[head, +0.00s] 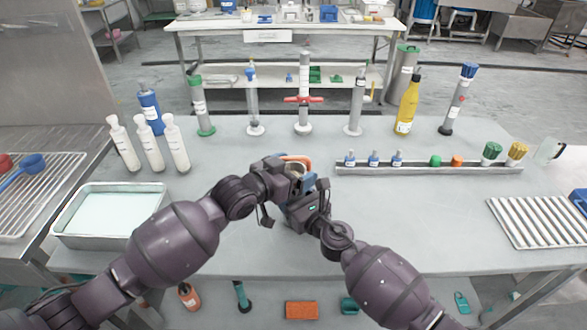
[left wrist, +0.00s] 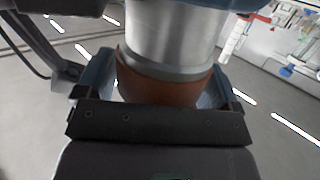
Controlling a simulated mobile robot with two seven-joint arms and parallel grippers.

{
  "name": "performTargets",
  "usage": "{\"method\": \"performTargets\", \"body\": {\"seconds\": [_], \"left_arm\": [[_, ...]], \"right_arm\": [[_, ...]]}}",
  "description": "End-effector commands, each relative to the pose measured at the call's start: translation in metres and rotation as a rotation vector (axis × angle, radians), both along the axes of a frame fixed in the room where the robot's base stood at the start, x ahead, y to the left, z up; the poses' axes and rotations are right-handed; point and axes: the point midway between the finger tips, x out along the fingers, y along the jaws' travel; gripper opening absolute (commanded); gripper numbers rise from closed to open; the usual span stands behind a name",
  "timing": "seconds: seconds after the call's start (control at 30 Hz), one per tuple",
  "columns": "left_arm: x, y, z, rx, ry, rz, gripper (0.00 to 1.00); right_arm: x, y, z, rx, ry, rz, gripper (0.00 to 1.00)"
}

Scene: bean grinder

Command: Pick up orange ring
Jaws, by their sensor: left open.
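A silver metal cylinder (left wrist: 175,30) with a brown-orange ring (left wrist: 150,80) around its end fills the middle of the left wrist view. My left gripper (left wrist: 160,72) is open, with one blue finger on each side of the ring; whether they touch it I cannot tell. In the head view the orange ring (head: 297,159) shows as a small arc at my left gripper (head: 286,167), above the middle of the table. My right gripper (head: 308,187) is close beside it, its blue fingers near the cylinder. Its jaws are partly hidden, as is most of the cylinder.
A grey rack (head: 430,169) with small bottles and caps lies to the right on the table (head: 420,225). A row of cylinders and a yellow bottle (head: 408,105) stands behind. White bottles (head: 150,143) and a tray (head: 68,236) are left.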

Motion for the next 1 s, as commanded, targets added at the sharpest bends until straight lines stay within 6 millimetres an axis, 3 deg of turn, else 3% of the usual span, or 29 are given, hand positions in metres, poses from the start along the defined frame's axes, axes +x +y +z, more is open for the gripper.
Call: {"method": "performTargets", "body": {"seconds": [0.13,0.37,0.67,1.0], "left_arm": [[0.000,0.000,0.000,0.000,0.000,0.000,0.86],[0.000,0.000,0.000,0.000,0.000,0.000,0.52],[0.000,0.000,0.005,0.000,-0.001,-0.001,0.51],[0.000,0.000,0.061,-0.002,-0.005,-0.002,0.51]], "right_arm": [[0.000,0.000,0.000,-0.001,0.001,0.000,0.30],[0.000,0.000,0.000,-0.001,0.001,0.000,0.30],[0.000,0.000,0.000,-0.001,0.001,0.000,0.30],[0.000,0.000,0.000,-0.001,0.001,0.000,0.30]]}}
